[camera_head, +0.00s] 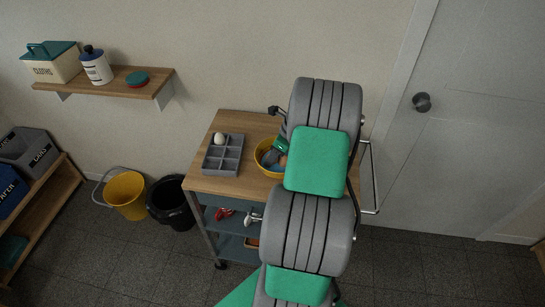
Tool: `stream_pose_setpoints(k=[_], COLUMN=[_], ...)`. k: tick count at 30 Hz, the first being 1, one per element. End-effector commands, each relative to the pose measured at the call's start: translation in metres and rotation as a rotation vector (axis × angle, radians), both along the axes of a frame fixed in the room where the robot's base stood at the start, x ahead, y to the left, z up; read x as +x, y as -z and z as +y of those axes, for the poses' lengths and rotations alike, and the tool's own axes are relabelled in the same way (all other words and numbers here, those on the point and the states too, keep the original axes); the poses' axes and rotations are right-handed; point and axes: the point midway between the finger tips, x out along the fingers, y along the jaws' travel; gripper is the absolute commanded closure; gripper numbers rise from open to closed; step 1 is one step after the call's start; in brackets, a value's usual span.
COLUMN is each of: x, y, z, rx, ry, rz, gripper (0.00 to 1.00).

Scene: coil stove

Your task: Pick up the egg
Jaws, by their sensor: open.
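A white egg (219,138) sits in the far left compartment of a grey divided tray (207,168). The tray stands on the left part of the wooden top of a cart (203,185). My thick grey and green arm crosses the right part of the cart, to the right of the egg. My gripper cannot be made out; the arm's own links appear to hide it. The egg is in plain view with nothing over it.
A yellow bowl (262,168) with several items stands right of the tray, partly hidden by my arm. The cart has a metal side rail (371,180) and lower shelves. A wall shelf (150,87), yellow bucket (125,196) and black bin (172,206) are left.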

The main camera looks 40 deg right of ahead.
Motion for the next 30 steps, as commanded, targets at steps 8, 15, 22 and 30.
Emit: stream_pose_setpoints(k=[8,15,22,30], x=[0.0001,0.0001,0.0002,0.0003], y=[-0.0003,-0.0005,-0.0007,-0.0025], z=[-0.0001,0.0000,-0.0001,-0.0002], rx=[-0.001,0.000,-0.001,-0.001], ry=[-0.001,-0.001,-0.001,-0.001], rz=[-0.001,0.000,-0.001,-0.001], gripper=[0.65,0.85,1.00,1.00])
